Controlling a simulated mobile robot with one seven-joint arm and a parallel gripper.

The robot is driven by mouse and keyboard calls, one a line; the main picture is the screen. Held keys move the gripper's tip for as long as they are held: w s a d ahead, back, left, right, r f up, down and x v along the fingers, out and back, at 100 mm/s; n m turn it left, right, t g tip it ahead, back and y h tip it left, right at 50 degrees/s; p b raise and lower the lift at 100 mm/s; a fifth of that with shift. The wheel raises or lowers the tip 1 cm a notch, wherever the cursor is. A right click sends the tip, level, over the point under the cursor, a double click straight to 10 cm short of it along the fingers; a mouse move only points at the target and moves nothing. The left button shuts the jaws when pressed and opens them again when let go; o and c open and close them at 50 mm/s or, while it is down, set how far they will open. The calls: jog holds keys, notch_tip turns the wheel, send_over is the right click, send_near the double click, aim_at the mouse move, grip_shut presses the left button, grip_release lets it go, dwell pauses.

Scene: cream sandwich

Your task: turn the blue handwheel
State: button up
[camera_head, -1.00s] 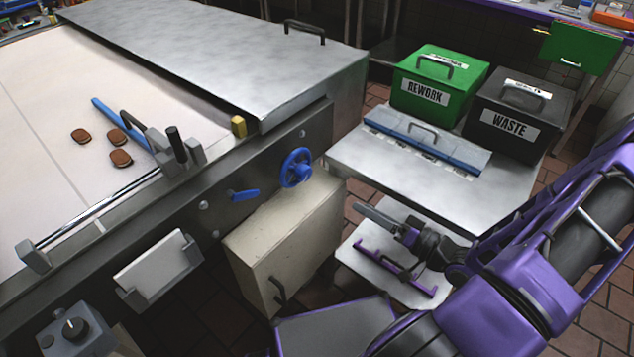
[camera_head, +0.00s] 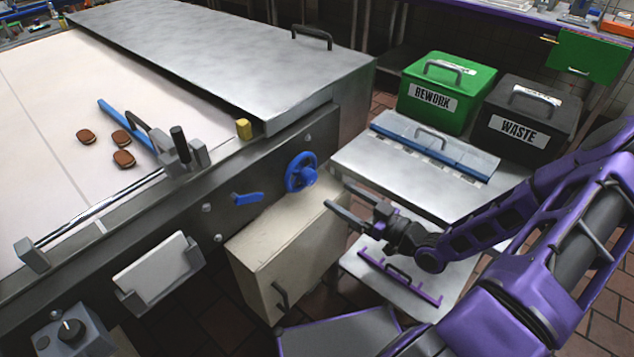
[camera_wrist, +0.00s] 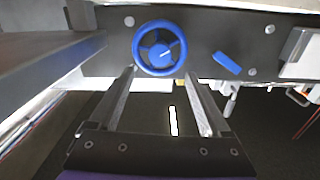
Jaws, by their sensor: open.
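The blue handwheel (camera_head: 301,172) is mounted on the dark side panel of the conveyor machine, above a beige cabinet. In the wrist view the handwheel (camera_wrist: 160,48) faces me, a spoked ring with a central hub, beyond the fingertips and near the middle of the gap. My gripper (camera_head: 340,199) is to the right of the wheel and a little lower in the head view, its fingers pointing toward the panel. In the wrist view my gripper (camera_wrist: 158,72) is open and empty. I see no contact with the wheel.
A blue lever (camera_head: 246,198) sits on the same panel, left of the wheel. The beige cabinet (camera_head: 285,240) stands below.

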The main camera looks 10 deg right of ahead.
aim_at(313, 179)
jog(key=x, duration=0.8)
jog(key=shift+w+a, duration=0.15)
jog(key=shift+w, duration=0.1)
grip_shut()
jog(key=shift+m, duration=0.3)
